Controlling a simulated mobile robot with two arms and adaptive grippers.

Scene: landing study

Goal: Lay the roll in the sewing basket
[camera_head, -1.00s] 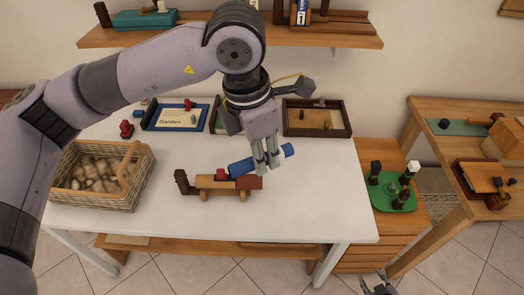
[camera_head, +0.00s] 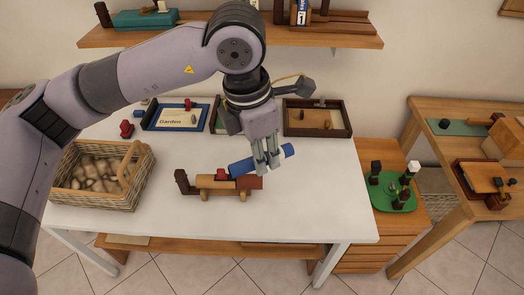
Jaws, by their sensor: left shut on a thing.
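The roll (camera_head: 243,167) is a blue cylinder, slanting up to the right, in the middle of the table. My left gripper (camera_head: 266,168) points down and is shut on it near its right part; the fingers hide a bit of it. The roll shows just above and behind a small wooden stand; I cannot tell if it touches the stand. The sewing basket (camera_head: 101,198) is a wicker basket with a tall handle, at the left of the table. Several tan rounded things fill it. My right gripper is out of view.
The wooden stand (camera_head: 214,185) has a dark post and a red piece by it. Trays, one blue (camera_head: 172,129) and one brown (camera_head: 343,122), line the table's back. A small red object (camera_head: 127,129) stands behind the basket. White table (camera_head: 305,205) is clear at front right.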

